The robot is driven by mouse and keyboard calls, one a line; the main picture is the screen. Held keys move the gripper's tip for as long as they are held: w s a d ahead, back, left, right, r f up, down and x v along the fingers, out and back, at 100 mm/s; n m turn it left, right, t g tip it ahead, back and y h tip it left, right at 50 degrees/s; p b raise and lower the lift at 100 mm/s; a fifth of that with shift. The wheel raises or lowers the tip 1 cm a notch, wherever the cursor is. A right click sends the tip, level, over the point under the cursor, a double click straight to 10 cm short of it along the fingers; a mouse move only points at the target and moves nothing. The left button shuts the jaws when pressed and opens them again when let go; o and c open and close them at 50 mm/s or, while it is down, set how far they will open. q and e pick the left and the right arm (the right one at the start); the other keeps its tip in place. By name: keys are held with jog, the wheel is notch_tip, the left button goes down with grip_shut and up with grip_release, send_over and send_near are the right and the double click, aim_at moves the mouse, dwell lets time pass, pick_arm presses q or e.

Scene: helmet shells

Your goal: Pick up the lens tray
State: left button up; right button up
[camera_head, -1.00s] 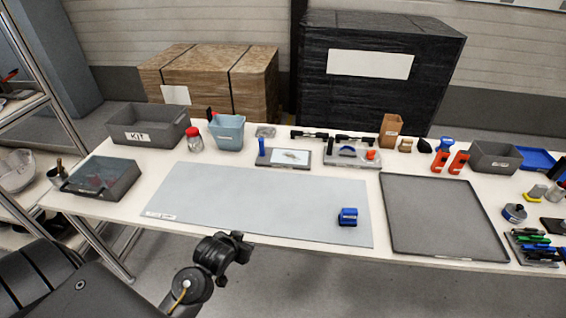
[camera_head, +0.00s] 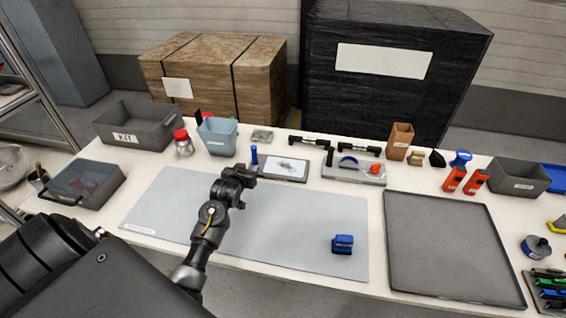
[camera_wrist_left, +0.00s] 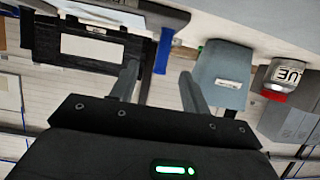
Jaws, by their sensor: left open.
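A dark flat tray (camera_head: 280,167) with a pale, clear-looking insert lies at the back of the table, behind the grey mat. I take it as the lens tray, though no readable label confirms this. A blue upright handle (camera_head: 254,156) stands at its left end; this handle also shows in the left wrist view (camera_wrist_left: 163,50). My left gripper (camera_head: 243,175) is above the mat, in front and left of this tray, and apart from it. Its two fingers (camera_wrist_left: 160,85) are spread with nothing between them. My right gripper is out of view.
A light blue bin (camera_head: 217,135) and a red-lidded jar (camera_head: 183,143) stand left of the tray. A grey tray with handle parts (camera_head: 355,170) is to its right. A blue block (camera_head: 343,244) sits on the otherwise clear grey mat (camera_head: 290,215). A large dark tray (camera_head: 450,245) lies right.

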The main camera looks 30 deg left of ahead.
aim_at(254, 159)
pick_arm(q)
jog(key=shift+w+a+f, duration=0.25)
jog(key=shift+w+a, duration=0.35)
jog(key=shift+w, duration=0.25)
jog(key=x, duration=0.3)
jog(key=shift+f, duration=0.2)
jog(key=shift+w+a+p, duration=0.25)
jog(key=shift+w+p, duration=0.15)
jog(key=shift+p, duration=0.05)
jog(key=x, duration=0.3)
jog(key=shift+a+f, duration=0.1)
jog(key=shift+f, duration=0.15)
jog(key=shift+w+a+f, duration=0.15)
jog(key=shift+w+f, duration=0.1)
jog(key=shift+w, duration=0.15)
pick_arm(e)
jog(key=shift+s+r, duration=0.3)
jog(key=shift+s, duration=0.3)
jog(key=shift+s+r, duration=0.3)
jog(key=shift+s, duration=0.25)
pick_arm(q)
grip_shut()
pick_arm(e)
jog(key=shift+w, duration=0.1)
